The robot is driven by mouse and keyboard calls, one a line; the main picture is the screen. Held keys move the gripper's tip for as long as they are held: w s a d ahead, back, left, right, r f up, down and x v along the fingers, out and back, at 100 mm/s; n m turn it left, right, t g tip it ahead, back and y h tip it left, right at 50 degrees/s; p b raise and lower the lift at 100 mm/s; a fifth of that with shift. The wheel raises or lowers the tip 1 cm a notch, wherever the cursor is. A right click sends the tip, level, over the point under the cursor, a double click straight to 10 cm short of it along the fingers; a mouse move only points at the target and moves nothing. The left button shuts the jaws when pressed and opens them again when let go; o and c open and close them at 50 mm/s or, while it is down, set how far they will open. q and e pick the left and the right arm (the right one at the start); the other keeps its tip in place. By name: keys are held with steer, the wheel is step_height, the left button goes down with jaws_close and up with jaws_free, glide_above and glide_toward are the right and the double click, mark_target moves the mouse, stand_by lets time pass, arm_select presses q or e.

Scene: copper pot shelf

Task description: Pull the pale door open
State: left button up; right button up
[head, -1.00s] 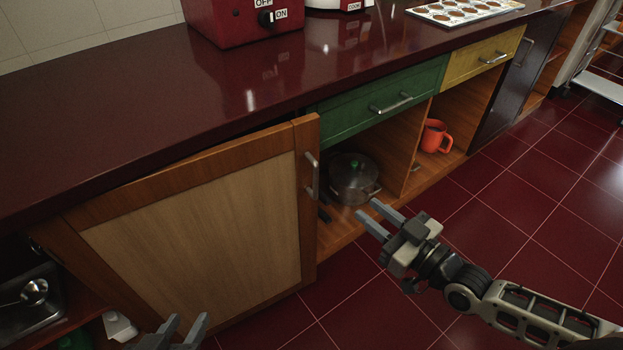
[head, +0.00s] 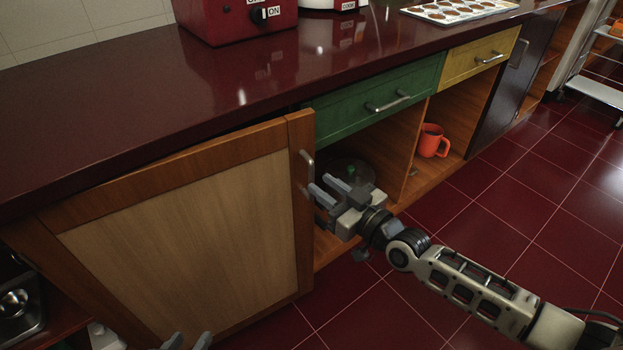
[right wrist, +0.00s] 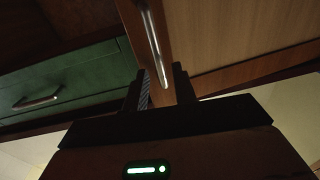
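The pale door (head: 180,240), a light wood panel in an orange-brown frame, stands slightly ajar, its right edge out from the cabinet front. Its metal handle (head: 307,170) is upright near that edge. My right gripper (head: 318,190) is open, with its fingertips close to the handle. In the right wrist view the handle (right wrist: 151,45) and the door's frame lie between the two fingers (right wrist: 159,88); I cannot tell whether they touch. My left gripper (head: 188,342) shows only its fingertips at the bottom edge, apart and empty, in front of the door.
A green drawer (head: 375,101) and a yellow drawer (head: 480,62) sit right of the door. A lidded pot (head: 350,172), partly hidden by my right gripper, and an orange mug (head: 433,141) stand in the open shelves below. The red tiled floor (head: 480,220) is clear.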

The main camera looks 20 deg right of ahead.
mark_target(311, 198)
steer(key=shift+b+x, duration=0.3)
steer(key=shift+x, duration=2)
jaws_close()
